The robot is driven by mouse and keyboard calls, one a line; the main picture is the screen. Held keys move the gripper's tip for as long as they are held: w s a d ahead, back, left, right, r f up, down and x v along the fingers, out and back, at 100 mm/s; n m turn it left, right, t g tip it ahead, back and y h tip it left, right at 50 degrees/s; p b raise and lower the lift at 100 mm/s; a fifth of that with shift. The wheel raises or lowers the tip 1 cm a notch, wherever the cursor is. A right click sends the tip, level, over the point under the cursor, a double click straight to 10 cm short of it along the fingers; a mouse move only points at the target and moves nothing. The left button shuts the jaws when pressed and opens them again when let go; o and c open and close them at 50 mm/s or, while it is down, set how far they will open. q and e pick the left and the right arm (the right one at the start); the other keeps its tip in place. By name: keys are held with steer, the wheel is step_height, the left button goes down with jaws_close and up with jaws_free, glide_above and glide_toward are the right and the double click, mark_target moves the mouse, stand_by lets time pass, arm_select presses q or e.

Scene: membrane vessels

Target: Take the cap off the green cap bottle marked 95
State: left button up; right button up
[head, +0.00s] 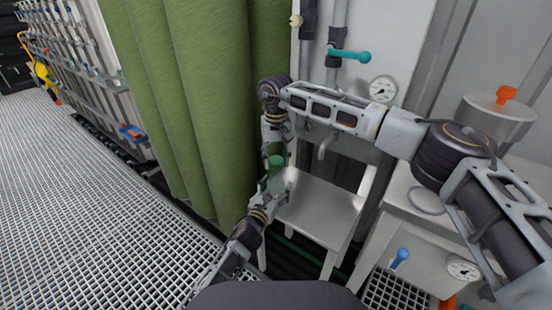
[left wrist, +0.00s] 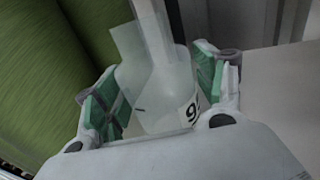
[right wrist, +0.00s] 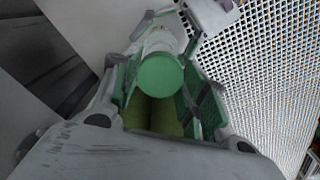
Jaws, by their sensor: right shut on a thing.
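The green cap bottle is a pale, translucent bottle (left wrist: 165,95) in the left wrist view, with a black label digit 9 and the rest of the number hidden. My left gripper (head: 270,186) is below it, with its green-padded fingers (left wrist: 160,100) shut on the bottle's body from both sides. The round green cap (right wrist: 160,74) faces the right wrist camera, and it also shows in the head view (head: 276,161). My right gripper (right wrist: 160,95) comes from above and is shut on the cap. The cap and bottle look in line; I cannot tell whether they are still joined.
A white stool (head: 318,210) stands just right of the grippers. A green curtain (head: 200,90) hangs close on the left. Pipes with a teal valve handle (head: 350,56) and a gauge (head: 383,89) are behind my right arm. Open grating floor (head: 90,220) lies at left.

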arm_select(q)
steer(key=shift+s, duration=0.1)
stand_by(0.4)
steer(key=shift+v, duration=5.9)
steer(key=shift+a+f, duration=0.1)
steer(key=shift+a, duration=0.05)
